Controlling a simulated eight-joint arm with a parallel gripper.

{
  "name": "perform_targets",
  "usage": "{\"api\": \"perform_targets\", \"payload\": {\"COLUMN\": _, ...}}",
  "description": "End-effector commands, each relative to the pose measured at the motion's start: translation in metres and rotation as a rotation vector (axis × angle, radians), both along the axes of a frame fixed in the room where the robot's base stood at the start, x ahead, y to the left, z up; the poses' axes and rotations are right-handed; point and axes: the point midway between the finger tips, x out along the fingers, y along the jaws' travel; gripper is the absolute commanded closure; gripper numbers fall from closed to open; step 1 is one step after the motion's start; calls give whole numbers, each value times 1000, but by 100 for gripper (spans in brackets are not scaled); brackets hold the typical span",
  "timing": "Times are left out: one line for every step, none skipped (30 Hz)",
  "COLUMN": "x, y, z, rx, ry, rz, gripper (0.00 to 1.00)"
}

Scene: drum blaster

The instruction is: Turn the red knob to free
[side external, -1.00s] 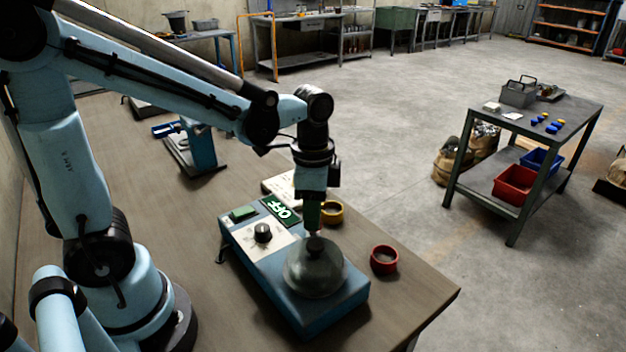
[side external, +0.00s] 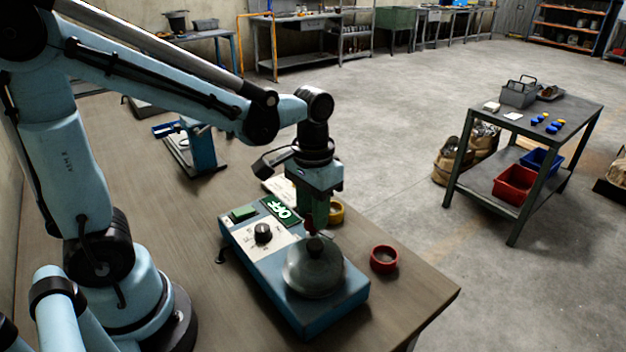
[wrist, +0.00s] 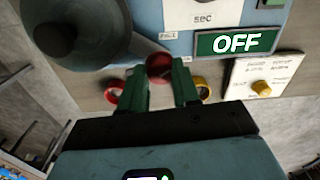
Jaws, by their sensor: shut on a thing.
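The red knob (wrist: 159,67) is between the green fingers of my gripper (wrist: 160,82) in the wrist view, by the edge of the blue machine. My gripper is shut on it. In the side view, my gripper (side external: 308,222) points down behind the grey domed drum (side external: 314,272), and a little of the red knob shows at its fingertips. The blue machine (side external: 335,302) carries a lit green sign (side external: 281,210) that reads OFF, a black dial (side external: 263,233) on a white panel and a green button (side external: 243,214). The knob's markings are not readable.
A red ring (side external: 384,259) lies on the bench right of the machine. A yellow ring (side external: 336,212) lies behind my gripper. A blue device (side external: 198,148) stands farther back on the bench. The bench's front right corner is clear.

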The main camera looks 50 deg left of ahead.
Motion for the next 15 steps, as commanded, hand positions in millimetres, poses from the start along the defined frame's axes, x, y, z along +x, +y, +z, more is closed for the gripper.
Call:
{"api": "perform_targets", "payload": {"x": 0, "y": 0, "z": 0, "rx": 0, "ry": -1, "rz": 46, "gripper": 100}}
{"api": "perform_targets", "payload": {"x": 0, "y": 0, "z": 0, "rx": 0, "ry": -1, "rz": 74, "gripper": 100}}
{"api": "perform_targets", "payload": {"x": 0, "y": 0, "z": 0, "rx": 0, "ry": -1, "rz": 112, "gripper": 100}}
{"api": "perform_targets", "payload": {"x": 0, "y": 0, "z": 0, "rx": 0, "ry": -1, "rz": 141, "gripper": 100}}
{"api": "perform_targets", "payload": {"x": 0, "y": 0, "z": 0, "rx": 0, "ry": -1, "rz": 169, "gripper": 100}}
{"api": "perform_targets", "payload": {"x": 0, "y": 0, "z": 0, "rx": 0, "ry": -2, "rz": 207, "gripper": 100}}
{"api": "perform_targets", "payload": {"x": 0, "y": 0, "z": 0, "rx": 0, "ry": -2, "rz": 235, "gripper": 100}}
{"api": "perform_targets", "payload": {"x": 0, "y": 0, "z": 0, "rx": 0, "ry": -2, "rz": 263, "gripper": 100}}
{"api": "perform_targets", "payload": {"x": 0, "y": 0, "z": 0, "rx": 0, "ry": -2, "rz": 300, "gripper": 100}}
{"api": "perform_targets", "payload": {"x": 0, "y": 0, "z": 0, "rx": 0, "ry": -2, "rz": 327, "gripper": 100}}
{"api": "perform_targets", "payload": {"x": 0, "y": 0, "z": 0, "rx": 0, "ry": -2, "rz": 353, "gripper": 100}}
{"api": "perform_targets", "payload": {"x": 0, "y": 0, "z": 0, "rx": 0, "ry": -2, "rz": 387, "gripper": 100}}
{"api": "perform_targets", "payload": {"x": 0, "y": 0, "z": 0, "rx": 0, "ry": -2, "rz": 412, "gripper": 100}}
{"api": "perform_targets", "payload": {"x": 0, "y": 0, "z": 0, "rx": 0, "ry": -2, "rz": 436, "gripper": 100}}
{"api": "perform_targets", "payload": {"x": 0, "y": 0, "z": 0, "rx": 0, "ry": -2, "rz": 466, "gripper": 100}}
